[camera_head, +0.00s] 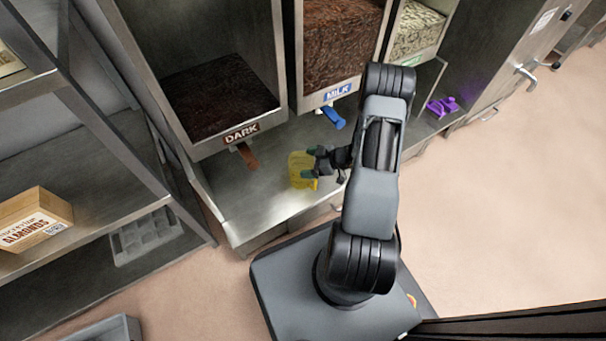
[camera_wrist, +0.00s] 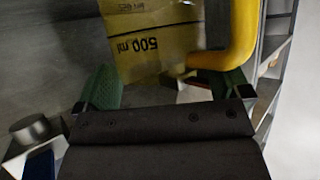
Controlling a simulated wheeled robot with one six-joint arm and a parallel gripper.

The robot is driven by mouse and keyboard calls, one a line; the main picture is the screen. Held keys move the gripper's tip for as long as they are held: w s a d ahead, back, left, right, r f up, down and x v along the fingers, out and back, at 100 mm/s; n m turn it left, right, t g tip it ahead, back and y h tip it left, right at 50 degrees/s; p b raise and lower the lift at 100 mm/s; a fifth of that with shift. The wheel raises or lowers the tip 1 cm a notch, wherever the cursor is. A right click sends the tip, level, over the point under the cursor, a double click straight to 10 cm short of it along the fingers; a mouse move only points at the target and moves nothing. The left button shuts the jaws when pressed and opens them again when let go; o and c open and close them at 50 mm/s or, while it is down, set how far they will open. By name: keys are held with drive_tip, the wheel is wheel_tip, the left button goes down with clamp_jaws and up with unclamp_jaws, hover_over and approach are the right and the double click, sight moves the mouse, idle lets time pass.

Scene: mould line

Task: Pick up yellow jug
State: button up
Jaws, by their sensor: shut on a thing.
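The yellow jug (camera_head: 299,165) is at the metal counter beneath the dispensers in the head view. Whether it rests on the counter or is slightly raised cannot be told. My gripper (camera_head: 312,164) is at the jug's right side, shut on it. In the wrist view the jug (camera_wrist: 150,40) shows its "500 ml" marking between and beyond the green finger pads of my gripper (camera_wrist: 168,88). Its rounded yellow handle (camera_wrist: 240,40) is at the right, by the right finger. The exact contact is partly hidden by the gripper body.
Dispensers marked DARK (camera_head: 241,134) and MILK (camera_head: 338,93) overhang the metal counter (camera_head: 255,207), with a brown spout (camera_head: 247,156) and a blue spout (camera_head: 334,118). A purple item (camera_head: 442,106) is at the right. Shelving with an almonds box (camera_head: 34,220) stands left. Open floor lies right.

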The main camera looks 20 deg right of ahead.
drive_tip(key=c, duration=0.3)
